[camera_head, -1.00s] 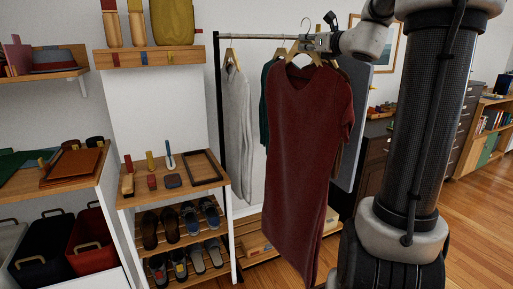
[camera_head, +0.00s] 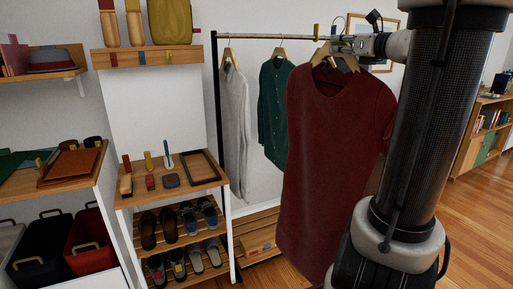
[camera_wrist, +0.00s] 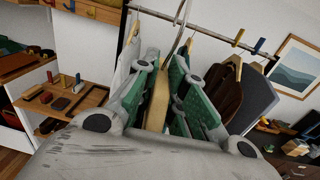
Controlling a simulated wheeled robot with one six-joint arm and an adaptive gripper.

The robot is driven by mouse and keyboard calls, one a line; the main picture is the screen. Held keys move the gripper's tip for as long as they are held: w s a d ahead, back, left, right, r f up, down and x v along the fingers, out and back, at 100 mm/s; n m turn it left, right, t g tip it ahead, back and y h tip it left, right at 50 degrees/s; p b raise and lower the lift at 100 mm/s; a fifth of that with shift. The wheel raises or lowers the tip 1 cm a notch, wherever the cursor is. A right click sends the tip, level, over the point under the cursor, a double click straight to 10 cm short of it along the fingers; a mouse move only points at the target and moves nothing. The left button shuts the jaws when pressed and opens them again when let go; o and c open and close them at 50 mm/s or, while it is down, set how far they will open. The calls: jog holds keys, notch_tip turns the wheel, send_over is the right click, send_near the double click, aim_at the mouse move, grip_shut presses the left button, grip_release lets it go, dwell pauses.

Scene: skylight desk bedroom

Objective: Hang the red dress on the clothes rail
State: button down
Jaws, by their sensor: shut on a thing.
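The red dress (camera_head: 330,150) hangs on a wooden hanger (camera_wrist: 158,102) in front of the clothes rail (camera_head: 270,37). My gripper (camera_wrist: 168,85) is shut on the hanger's wooden part, and the metal hook (camera_wrist: 183,25) rises above the fingers. In the wrist view the hook stands close to the rail (camera_wrist: 210,40); I cannot tell whether they touch. In the head view my gripper (camera_head: 350,47) is at rail height, near its right part. The dress hides the lower rail area behind it.
A grey garment (camera_head: 235,125) and a green shirt (camera_head: 275,110) hang on the rail's left part. A brown garment (camera_wrist: 222,95) and a dark grey one (camera_wrist: 255,98) hang further right. Yellow and blue clips (camera_wrist: 259,46) sit on the rail. A shoe shelf (camera_head: 185,225) stands at left.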

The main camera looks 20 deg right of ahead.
jog(key=w+d, duration=0.2)
jog(key=d, duration=2.6)
jog(key=shift+d, duration=0.15)
jog(key=shift+r, duration=0.15)
jog(key=shift+r, duration=0.5)
jog(key=shift+w, duration=0.1)
jog(key=w+a, duration=0.2)
jog(key=w, duration=2.5)
